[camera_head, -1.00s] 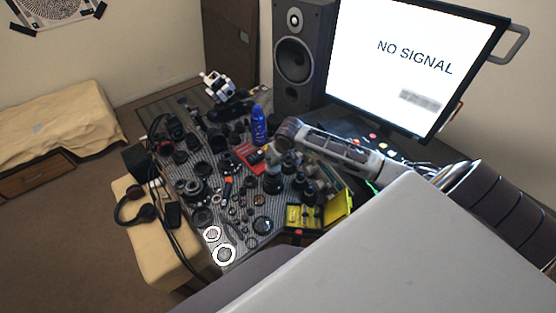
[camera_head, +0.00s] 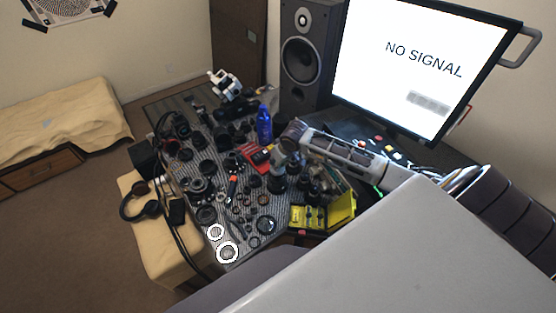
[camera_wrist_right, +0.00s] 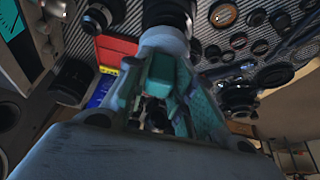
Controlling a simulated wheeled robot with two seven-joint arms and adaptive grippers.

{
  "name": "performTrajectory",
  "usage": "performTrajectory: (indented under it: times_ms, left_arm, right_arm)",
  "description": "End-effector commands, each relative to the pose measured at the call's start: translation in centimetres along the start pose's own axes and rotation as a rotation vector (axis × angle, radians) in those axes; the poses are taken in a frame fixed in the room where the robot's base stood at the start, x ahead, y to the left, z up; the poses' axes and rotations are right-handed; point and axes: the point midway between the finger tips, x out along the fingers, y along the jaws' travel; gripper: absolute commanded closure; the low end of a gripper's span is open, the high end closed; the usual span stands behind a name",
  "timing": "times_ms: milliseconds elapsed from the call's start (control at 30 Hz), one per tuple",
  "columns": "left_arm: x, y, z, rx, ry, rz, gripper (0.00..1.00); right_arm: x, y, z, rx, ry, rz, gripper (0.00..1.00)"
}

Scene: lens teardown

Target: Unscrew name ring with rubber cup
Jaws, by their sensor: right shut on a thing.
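My right gripper (camera_wrist_right: 165,60) comes down over the crowded table, with teal pads on its fingers. It is shut on a pale grey round piece (camera_wrist_right: 165,40), which looks like the rubber cup. The cup's far end meets or sits just over a dark lens (camera_wrist_right: 168,12); I cannot tell whether they touch. In the head view the dark lens (camera_head: 277,183) stands upright under my right gripper (camera_head: 280,165). The name ring is not distinguishable; the cup and gripper cover the lens's top. My left gripper is not in view.
Lens parts and rings crowd the patterned mat. A yellow open case (camera_head: 308,217) lies in front of the lens, a red box (camera_head: 251,155) behind it and a blue bottle (camera_head: 265,124) farther back. A monitor (camera_head: 415,60) and a speaker (camera_head: 304,60) stand behind.

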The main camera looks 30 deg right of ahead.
Motion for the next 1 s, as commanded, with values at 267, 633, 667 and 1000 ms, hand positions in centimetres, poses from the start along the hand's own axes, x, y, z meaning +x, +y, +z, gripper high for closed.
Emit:
performTrajectory:
  times_ms: [267, 633, 667, 1000]
  left_arm:
    - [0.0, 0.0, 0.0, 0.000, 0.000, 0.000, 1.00]
    - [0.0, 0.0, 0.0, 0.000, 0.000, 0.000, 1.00]
    - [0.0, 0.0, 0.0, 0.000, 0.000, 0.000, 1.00]
    - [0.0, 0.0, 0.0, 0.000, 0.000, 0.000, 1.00]
  right_arm:
    - [1.6, 0.0, 0.7, 0.001, 0.000, 0.000, 1.00]
    - [1.9, 0.0, 0.8, 0.001, 0.000, 0.000, 1.00]
    - [2.0, 0.0, 0.8, 0.001, 0.000, 0.000, 1.00]
    - [2.1, 0.0, 0.9, 0.001, 0.000, 0.000, 1.00]
